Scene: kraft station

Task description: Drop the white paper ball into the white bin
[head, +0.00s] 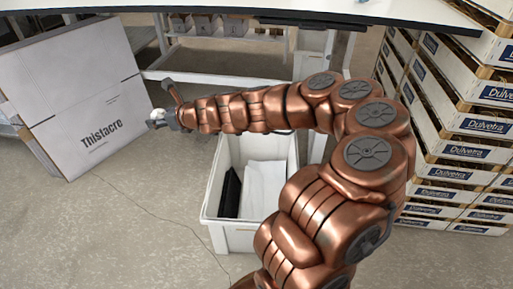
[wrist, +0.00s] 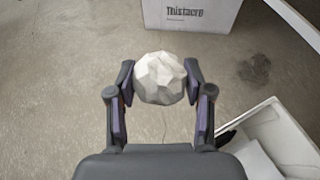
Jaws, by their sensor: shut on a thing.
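The white paper ball (wrist: 160,78) is a faceted, crumpled ball held between the fingertips of my gripper (wrist: 160,84) in the wrist view. In the head view the ball (head: 158,114) shows small at the tip of my gripper (head: 160,118), left of the white bin. The white bin (head: 231,237) stands on the floor below my arm, with a black item (head: 230,193) and white sheets (head: 264,186) inside. My arm hides part of the bin's rim. In the wrist view the bin (wrist: 252,125) is at the lower right, apart from the ball.
A large white Thistacre box (head: 80,95) stands at the left. Stacked Dulvetra crates (head: 455,150) rise at the right. A white table (head: 240,10) spans the back above the bin. Bare floor lies left of the bin.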

